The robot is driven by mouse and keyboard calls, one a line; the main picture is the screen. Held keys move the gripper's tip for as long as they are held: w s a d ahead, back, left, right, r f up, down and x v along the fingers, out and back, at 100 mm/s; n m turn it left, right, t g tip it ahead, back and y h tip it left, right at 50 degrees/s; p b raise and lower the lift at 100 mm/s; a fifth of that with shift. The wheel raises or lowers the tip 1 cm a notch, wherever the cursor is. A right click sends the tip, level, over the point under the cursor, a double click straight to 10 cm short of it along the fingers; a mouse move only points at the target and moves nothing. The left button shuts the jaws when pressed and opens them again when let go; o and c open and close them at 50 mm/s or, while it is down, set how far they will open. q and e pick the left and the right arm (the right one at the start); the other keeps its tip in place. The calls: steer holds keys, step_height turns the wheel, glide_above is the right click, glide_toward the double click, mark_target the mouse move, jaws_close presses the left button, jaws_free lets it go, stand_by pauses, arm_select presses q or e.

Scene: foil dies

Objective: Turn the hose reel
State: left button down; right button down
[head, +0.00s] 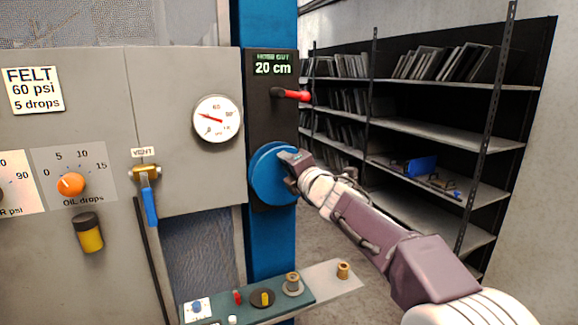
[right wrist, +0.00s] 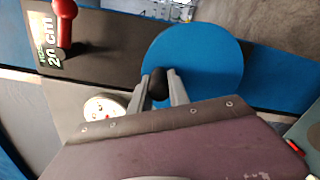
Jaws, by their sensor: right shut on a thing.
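The hose reel (head: 268,180) is a blue disc on a black panel (head: 260,107) fixed to a blue post. The reel also shows in the right wrist view (right wrist: 208,65), with a dark knob (right wrist: 158,84) on its face. My right gripper (head: 290,160) is at the reel's upper right in the head view. In the right wrist view my right gripper (right wrist: 160,88) has its two fingers shut on the dark knob. The display above the reel reads "20 cm" (head: 272,69). A red-handled lever (head: 297,95) sits between display and reel. My left gripper is not in view.
A grey cabinet on the left carries a gauge (head: 217,119), an orange oil knob (head: 71,185) and a blue-handled vent valve (head: 150,204). A ledge (head: 250,308) with small parts lies below the reel. Black shelves (head: 440,130) stand behind on the right.

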steer(key=shift+s+r, duration=0.1)
steer(key=shift+r, duration=0.15)
steer(key=c, duration=1.4)
jaws_free()
steer(key=shift+o, duration=0.8)
steer(key=shift+w+f, duration=0.2)
steer(key=shift+s, duration=0.1)
steer(key=b+v, duration=0.1)
steer(key=v, duration=0.8)
